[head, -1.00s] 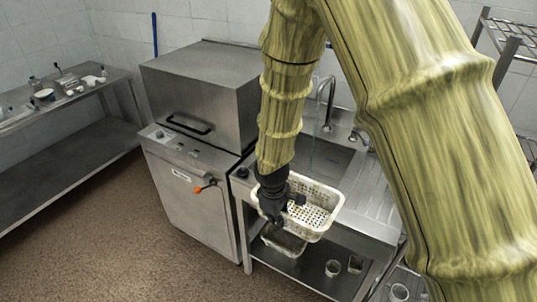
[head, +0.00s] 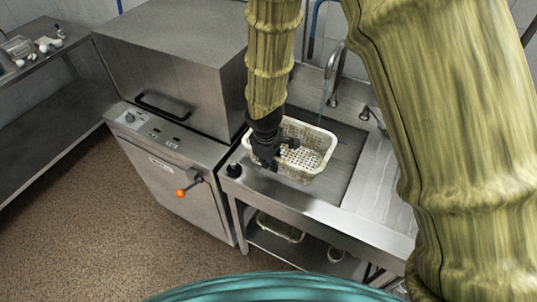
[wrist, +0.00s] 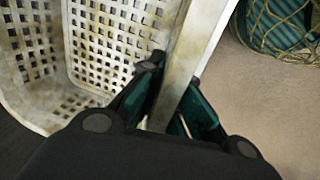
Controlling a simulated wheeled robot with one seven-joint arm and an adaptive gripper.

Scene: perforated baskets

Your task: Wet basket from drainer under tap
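A white perforated basket (head: 322,143) is held at the left part of the sink (head: 345,150), close to its front edge. My gripper (head: 272,160) is shut on the basket's near left rim. In the wrist view my gripper (wrist: 165,95) has a finger on each side of the basket's wall (wrist: 105,45). The curved metal tap (head: 337,68) stands behind the basket. A thin bluish stream (head: 322,103) hangs below the tap and passes out of sight near the basket's far rim; I cannot tell whether it lands inside. The ribbed drainer (head: 385,185) is to the right.
A second basket (head: 280,228) and a small container (head: 336,254) are on the shelf below. The floor at left is clear. My arm hides part of the right side.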

